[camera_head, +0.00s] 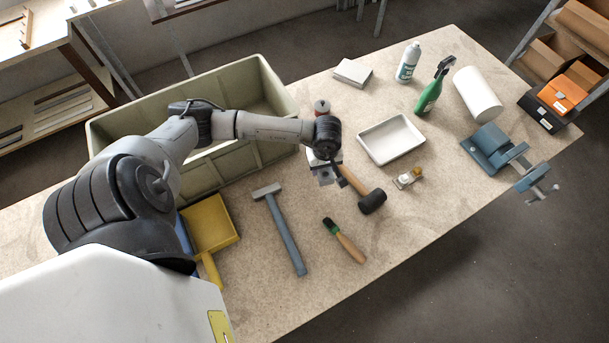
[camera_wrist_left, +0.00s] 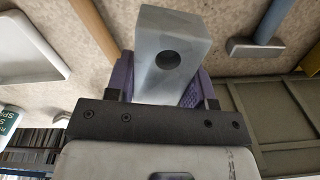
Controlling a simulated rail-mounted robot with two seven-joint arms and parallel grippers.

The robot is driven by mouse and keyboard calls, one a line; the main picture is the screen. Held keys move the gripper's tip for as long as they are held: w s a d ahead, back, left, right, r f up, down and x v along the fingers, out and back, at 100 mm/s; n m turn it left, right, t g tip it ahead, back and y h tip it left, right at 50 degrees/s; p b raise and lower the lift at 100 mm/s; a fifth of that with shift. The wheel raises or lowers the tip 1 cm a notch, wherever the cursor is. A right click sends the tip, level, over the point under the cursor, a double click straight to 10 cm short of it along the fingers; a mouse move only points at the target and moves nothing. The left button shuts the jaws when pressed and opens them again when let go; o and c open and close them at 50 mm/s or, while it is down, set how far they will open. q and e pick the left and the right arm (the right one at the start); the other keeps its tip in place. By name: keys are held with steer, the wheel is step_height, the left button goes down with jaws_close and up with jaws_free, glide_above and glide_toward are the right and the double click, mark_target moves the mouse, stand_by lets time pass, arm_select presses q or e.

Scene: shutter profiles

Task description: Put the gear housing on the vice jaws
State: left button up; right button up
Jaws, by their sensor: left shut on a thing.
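The gear housing is a grey metal block with a round dark hole, seen in the left wrist view (camera_wrist_left: 172,68). My left gripper (camera_head: 324,163) is shut on it, with purple finger pads on either side of the block. In the head view the housing (camera_head: 326,176) shows only as a small grey shape under my wrist, partly hidden, near the mallet's handle. I cannot tell its height above the table. The blue-grey vice (camera_head: 490,147) stands at the table's right end, well apart from the housing. Its jaws look empty. My right gripper is not in view.
A mallet (camera_head: 372,201), a hammer (camera_head: 285,231) and a wooden-handled tool (camera_head: 347,243) lie near my gripper. A white tray (camera_head: 391,139) and a small brass-and-metal item (camera_head: 408,178) lie towards the vice. A large crate (camera_head: 107,133) is at left.

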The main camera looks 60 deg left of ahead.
arm_select(q)
steer(key=shift+w+n, duration=0.15)
steer(key=shift+n, duration=0.35)
steer(key=shift+w+r+n, duration=0.2)
steer(key=shift+w+n, duration=0.5)
steer(key=shift+w, duration=0.3)
steer(key=shift+s+a, duration=0.1)
steer(key=p, duration=0.3)
glide_above(293, 175)
steer(key=shift+n, duration=0.3)
steer(key=f, duration=0.6)
steer(key=shift+w+d+f, duration=0.25)
steer(key=shift+w+d, duration=0.1)
steer(key=shift+s+a+f, duration=0.25)
steer(key=shift+s+f, duration=0.05)
steer(key=shift+f+p, duration=0.3)
steer(key=shift+f, duration=1.75)
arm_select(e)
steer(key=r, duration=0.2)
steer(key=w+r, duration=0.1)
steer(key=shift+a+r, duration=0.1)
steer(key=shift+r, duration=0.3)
